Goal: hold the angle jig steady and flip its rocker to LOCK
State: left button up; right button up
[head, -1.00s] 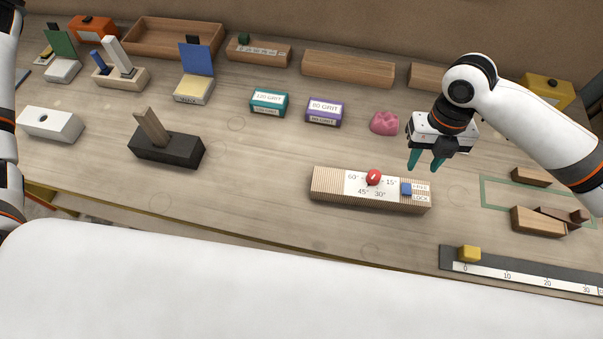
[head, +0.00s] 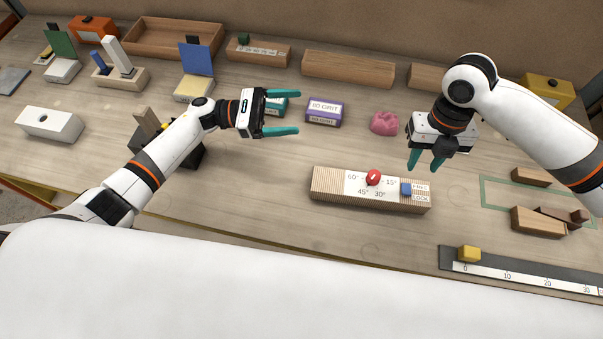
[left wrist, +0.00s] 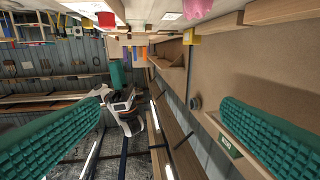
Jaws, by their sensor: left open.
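The angle jig (head: 332,187) is a ribbed wooden block near the front of the bench, with a white dial plate marked in degrees. A red pointer knob (head: 373,177) sits on its dial. The blue rocker (head: 406,189) is at its right end, beside the FREE and LOCK labels; which way it is tipped is too small to tell. My left gripper (head: 297,112) is open and empty, above and behind the jig's left end. My right gripper (head: 425,168) has its fingers apart, pointing down just behind the jig's right end, with nothing between them.
Behind the jig are a purple grit block (head: 323,112), a teal one (head: 275,104) partly hidden by my left gripper, and a pink lump (head: 384,123). A black block (head: 190,158) is partly behind my left arm. A ruler strip (head: 520,276) with a yellow block lies front right.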

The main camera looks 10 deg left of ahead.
pick_arm(q)
jog(key=m+g+y, duration=0.1)
jog(key=g, duration=0.1)
send_near(333, 181)
jog(key=shift+w+d+r, duration=0.1)
jog(key=shift+w+d, duration=0.05)
jog(key=shift+d, duration=0.45)
jog(key=shift+w+d, duration=0.1)
jog(key=shift+d, duration=0.55)
jog(key=shift+s+d, duration=0.2)
jog(key=shift+d, duration=0.15)
jog(key=shift+w+d, duration=0.1)
jog(key=shift+d, duration=3.35)
